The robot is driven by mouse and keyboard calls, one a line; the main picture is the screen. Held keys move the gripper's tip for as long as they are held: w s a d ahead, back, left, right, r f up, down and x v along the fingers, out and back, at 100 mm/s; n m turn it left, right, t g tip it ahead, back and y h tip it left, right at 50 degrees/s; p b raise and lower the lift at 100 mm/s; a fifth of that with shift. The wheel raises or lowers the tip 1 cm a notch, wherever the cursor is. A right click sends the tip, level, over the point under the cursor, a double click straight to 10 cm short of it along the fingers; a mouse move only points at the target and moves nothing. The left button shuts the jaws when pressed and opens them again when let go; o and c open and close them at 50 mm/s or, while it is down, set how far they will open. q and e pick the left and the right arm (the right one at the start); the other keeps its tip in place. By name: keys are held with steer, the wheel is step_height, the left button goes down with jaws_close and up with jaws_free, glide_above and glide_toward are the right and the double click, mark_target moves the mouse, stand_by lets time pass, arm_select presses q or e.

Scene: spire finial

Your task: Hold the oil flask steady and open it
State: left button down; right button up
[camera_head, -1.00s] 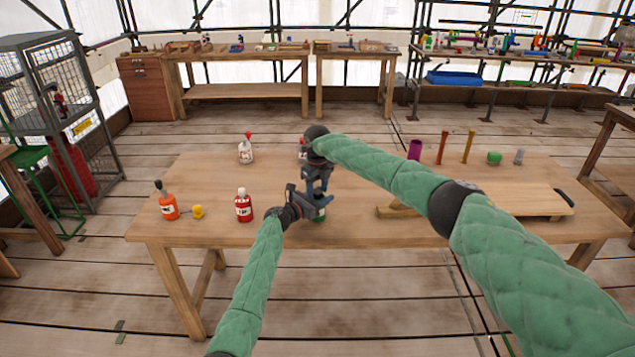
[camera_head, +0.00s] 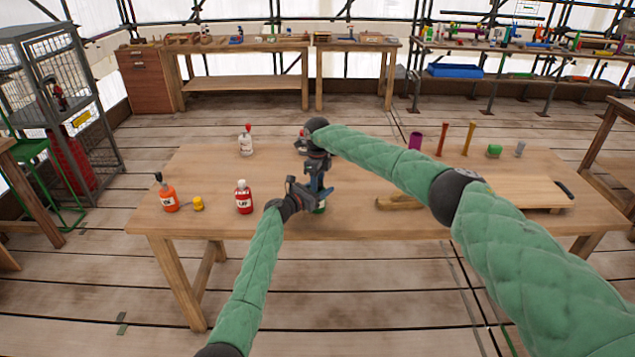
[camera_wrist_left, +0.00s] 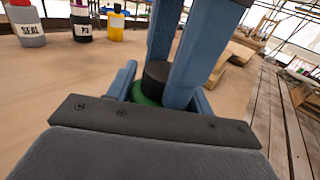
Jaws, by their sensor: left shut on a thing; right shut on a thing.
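The oil flask (camera_head: 320,208) shows only as a small green patch below my grippers in the head view. In the left wrist view its green body (camera_wrist_left: 147,99) and black cap (camera_wrist_left: 156,76) are visible. My left gripper (camera_head: 312,199) is shut on the green body from the side, with blue fingers on both sides of it. My right gripper (camera_head: 318,188) comes down from above and is shut on the black cap. Its two long blue fingers flank the cap in the wrist view. The grippers hide most of the flask in the head view.
To the left stand an orange bottle (camera_head: 170,199), a yellow piece (camera_head: 197,204), a red bottle (camera_head: 244,199) and a white bottle (camera_head: 246,142). A wooden board (camera_head: 520,193) lies right, with a purple cylinder (camera_head: 416,138) and other upright pieces behind it.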

steer(key=n, duration=0.3)
